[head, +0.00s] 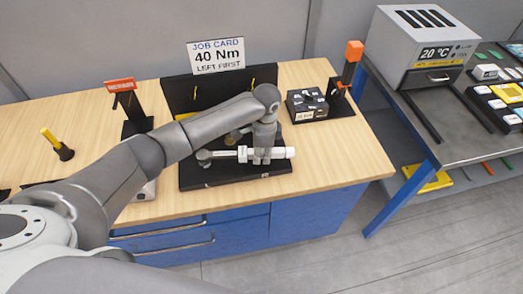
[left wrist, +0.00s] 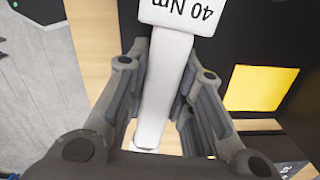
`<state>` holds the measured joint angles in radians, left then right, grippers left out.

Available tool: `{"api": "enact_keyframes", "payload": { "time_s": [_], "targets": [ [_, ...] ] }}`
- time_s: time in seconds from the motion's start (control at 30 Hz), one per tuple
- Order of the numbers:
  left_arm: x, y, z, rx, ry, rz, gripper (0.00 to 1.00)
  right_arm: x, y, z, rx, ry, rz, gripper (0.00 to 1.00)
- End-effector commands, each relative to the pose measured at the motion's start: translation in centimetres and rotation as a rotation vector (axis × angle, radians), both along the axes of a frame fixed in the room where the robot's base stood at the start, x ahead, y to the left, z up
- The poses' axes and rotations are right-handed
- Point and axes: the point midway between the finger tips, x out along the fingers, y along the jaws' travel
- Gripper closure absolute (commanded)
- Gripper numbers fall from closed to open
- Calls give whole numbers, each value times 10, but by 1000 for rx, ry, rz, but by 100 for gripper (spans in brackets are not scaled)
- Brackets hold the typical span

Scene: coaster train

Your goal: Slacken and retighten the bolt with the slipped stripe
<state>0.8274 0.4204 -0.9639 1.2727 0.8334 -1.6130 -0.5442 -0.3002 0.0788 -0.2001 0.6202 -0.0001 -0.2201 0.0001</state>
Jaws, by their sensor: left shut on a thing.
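My left gripper (head: 264,158) is shut on a white torque wrench (head: 280,153) over the black base plate (head: 190,177). The wrench lies roughly level, with its grey head (head: 204,157) to the left and its white handle end to the right. In the left wrist view the white wrench (left wrist: 165,85), with a "40 Nm" label, runs between the two fingers (left wrist: 158,110). A small brownish round part (head: 232,137) shows behind the wrench, partly hidden by my arm. I cannot make out any bolt stripes. My right gripper is out of view.
A job card (head: 216,55) reading "40 Nm, left first" stands above a black back panel (head: 180,88). A black box (head: 306,103) and an orange-topped post (head: 352,60) stand right of the plate. The wooden bench (head: 345,160) is clear at its front right.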

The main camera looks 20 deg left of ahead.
Motion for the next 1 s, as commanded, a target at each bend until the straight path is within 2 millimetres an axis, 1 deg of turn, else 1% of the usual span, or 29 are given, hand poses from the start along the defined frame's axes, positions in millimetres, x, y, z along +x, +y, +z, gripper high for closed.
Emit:
{"api": "enact_keyframes", "payload": {
  "time_s": [0.03, 0.3, 0.73, 1.0],
  "targets": [
    [0, 0, 3, 1, -3, -5, 100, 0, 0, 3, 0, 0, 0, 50],
    [-5, -2, 2, 2, -2, -32, 100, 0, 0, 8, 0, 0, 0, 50],
    [-6, -2, 1, 1, -2, -38, 100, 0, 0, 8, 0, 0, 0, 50],
    [-9, -3, 2, 1, -2, -56, 100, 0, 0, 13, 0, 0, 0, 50]
  ]
}}
